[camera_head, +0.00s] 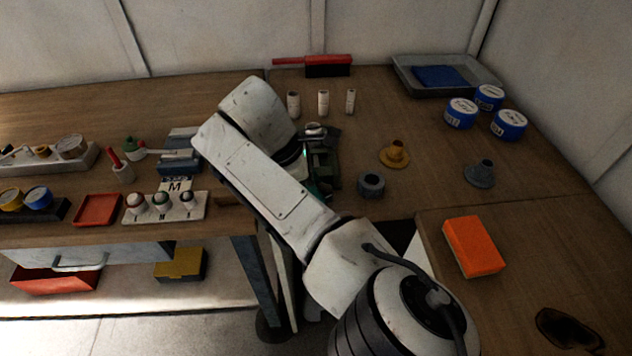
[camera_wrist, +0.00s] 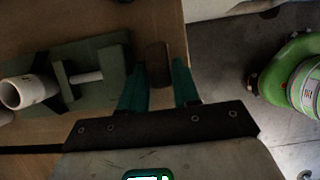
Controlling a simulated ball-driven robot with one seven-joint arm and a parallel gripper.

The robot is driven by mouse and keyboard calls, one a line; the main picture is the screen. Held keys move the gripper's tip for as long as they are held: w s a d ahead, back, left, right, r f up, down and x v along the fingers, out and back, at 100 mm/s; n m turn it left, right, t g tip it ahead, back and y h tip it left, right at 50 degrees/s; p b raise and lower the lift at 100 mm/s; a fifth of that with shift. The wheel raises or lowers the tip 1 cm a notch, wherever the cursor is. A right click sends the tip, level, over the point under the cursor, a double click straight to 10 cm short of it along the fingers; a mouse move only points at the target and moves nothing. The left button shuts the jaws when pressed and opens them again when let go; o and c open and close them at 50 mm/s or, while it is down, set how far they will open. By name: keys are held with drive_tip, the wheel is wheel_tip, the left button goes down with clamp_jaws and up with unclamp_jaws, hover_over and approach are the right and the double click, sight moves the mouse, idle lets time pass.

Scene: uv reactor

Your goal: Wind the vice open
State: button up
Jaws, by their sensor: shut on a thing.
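The green vice (camera_wrist: 112,66) lies across the left of the wrist view, with a pale screw rod (camera_wrist: 86,77) showing between its blocks. A white tube (camera_wrist: 28,92) lies at its left end; I cannot tell whether the jaws grip it. A brown, rounded handle (camera_wrist: 156,62) is at the vice's right end. My gripper (camera_wrist: 159,70) has its teal fingers on both sides of this handle and is shut on it. In the head view the vice (camera_head: 325,168) is partly hidden behind my arm, and my gripper is hidden there.
A grey nut-like ring (camera_head: 371,185), a yellow flanged part (camera_head: 394,154) and a grey one (camera_head: 480,173) stand right of the vice. Several white cylinders (camera_head: 323,102) stand behind it. An orange block (camera_head: 473,246) lies on the right bench. A green round object (camera_wrist: 295,75) is below the bench edge.

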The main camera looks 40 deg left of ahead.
drive_tip(key=shift+s+a+f+t+h+b, duration=0.1)
drive_tip(key=shift+f+t+h+b, duration=0.15)
drive_tip(key=shift+t+h, duration=0.35)
idle(0.3)
drive_tip(key=o, duration=0.7)
drive_tip(key=shift+r, duration=0.1)
